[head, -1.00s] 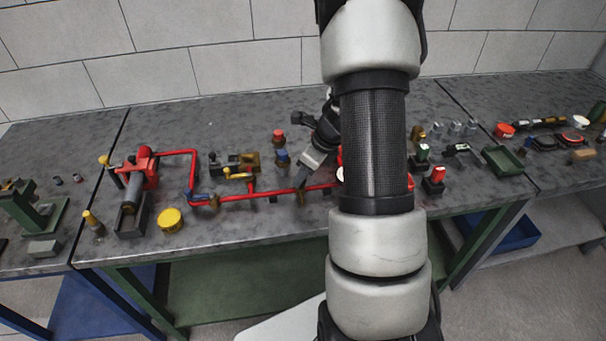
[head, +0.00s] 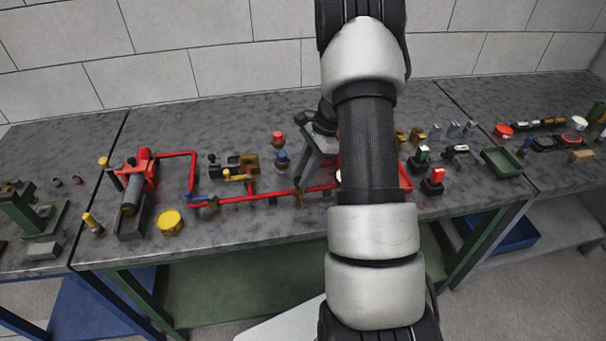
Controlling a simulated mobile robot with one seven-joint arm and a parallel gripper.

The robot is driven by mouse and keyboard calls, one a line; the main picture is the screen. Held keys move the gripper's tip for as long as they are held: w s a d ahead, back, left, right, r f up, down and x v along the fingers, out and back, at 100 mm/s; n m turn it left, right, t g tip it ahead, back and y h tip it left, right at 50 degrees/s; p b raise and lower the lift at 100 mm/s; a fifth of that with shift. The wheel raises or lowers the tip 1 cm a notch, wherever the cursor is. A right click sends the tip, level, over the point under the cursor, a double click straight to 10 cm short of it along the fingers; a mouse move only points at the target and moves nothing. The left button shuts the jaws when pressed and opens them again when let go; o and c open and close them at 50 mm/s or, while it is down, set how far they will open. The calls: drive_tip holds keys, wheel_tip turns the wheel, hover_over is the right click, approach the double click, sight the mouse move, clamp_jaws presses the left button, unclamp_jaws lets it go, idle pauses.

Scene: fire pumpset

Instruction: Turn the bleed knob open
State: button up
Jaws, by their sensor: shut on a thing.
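The red pipe (head: 245,199) runs along the bench from the pump (head: 137,185) toward the right. My gripper (head: 299,186) reaches down to this pipe near a small brass fitting (head: 299,201). Its grey fingers are shut on the bleed knob there. The knob is too small and too covered by the fingers to show its angle.
A yellow round cap (head: 170,221) lies in front of the pump. A red-topped knob (head: 278,138) and a blue-topped part (head: 282,158) stand just left of my gripper.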

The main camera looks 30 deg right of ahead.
drive_tip(key=n, duration=0.2)
drive_tip(key=n+g, duration=0.1)
drive_tip(key=n, duration=0.1)
drive_tip(key=n+g, duration=0.1)
drive_tip(key=n, duration=0.1)
drive_tip(key=shift+w+h, duration=0.3)
drive_tip(key=n, duration=0.2)
drive_tip(key=n+g+h, duration=0.1)
drive_tip(key=n, duration=0.1)
drive_tip(key=n+g, duration=0.1)
drive_tip(key=n, duration=0.1)
drive_tip(key=shift+w+a+b, duration=0.2)
drive_tip(key=shift+a+b, duration=0.05)
drive_tip(key=shift+b, duration=0.05)
drive_tip(key=shift+n+h, duration=0.3)
drive_tip(key=o, duration=1.1)
drive_tip(key=shift+c, duration=0.2)
drive_tip(key=v, duration=1.7)
drive_tip(key=shift+r+p, duration=0.2)
drive_tip(key=shift+p, duration=0.2)
drive_tip(key=shift+w, duration=0.1)
